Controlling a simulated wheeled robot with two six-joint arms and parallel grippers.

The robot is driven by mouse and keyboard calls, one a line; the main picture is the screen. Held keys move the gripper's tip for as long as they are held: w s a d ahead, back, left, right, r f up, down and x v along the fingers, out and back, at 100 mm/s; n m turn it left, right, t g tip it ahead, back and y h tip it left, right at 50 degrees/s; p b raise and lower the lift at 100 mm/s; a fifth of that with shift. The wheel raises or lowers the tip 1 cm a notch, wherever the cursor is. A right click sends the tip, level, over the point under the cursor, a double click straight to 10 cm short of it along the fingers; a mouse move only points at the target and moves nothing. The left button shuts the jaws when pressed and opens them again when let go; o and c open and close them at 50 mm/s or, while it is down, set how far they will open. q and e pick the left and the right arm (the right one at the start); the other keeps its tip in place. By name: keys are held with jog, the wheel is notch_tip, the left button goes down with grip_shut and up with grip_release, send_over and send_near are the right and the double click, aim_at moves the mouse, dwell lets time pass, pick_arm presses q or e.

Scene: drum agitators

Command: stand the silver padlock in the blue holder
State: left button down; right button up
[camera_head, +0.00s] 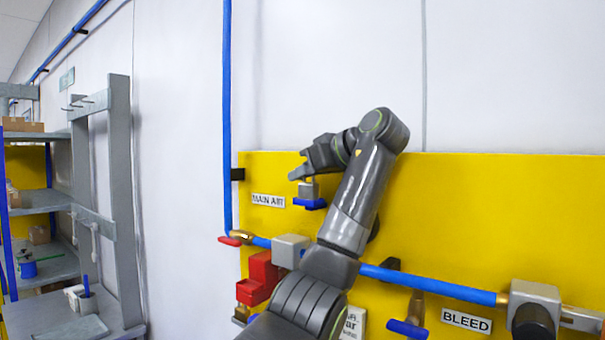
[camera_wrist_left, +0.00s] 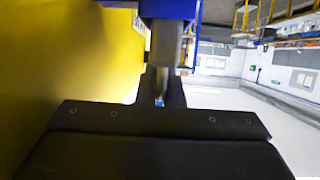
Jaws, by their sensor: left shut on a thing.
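The silver padlock (camera_head: 308,189) is at the blue holder (camera_head: 311,204) on the yellow panel, just right of the MAIN AIR label. My left gripper (camera_head: 303,173) is above it and shut on its upper part. In the left wrist view, the gripper's fingers (camera_wrist_left: 161,88) close around the padlock's narrow shackle. The grey padlock body (camera_wrist_left: 167,42) reaches the blue holder (camera_wrist_left: 168,9) at the top edge. The body looks upright and in contact with the holder; how deep it sits is hidden. My right gripper is not in view.
The yellow panel (camera_head: 480,210) carries a blue pipe (camera_head: 430,284), a red-handled valve (camera_head: 236,239), a red box (camera_head: 262,272) and a blue-handled valve (camera_head: 408,326) below the holder. A grey shelf rack (camera_head: 118,200) stands at the left. My arm covers the panel's middle.

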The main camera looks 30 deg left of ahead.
pick_arm(q)
jog(key=shift+f, duration=0.15)
dwell(0.4)
jog(key=c, duration=1.5)
grip_release()
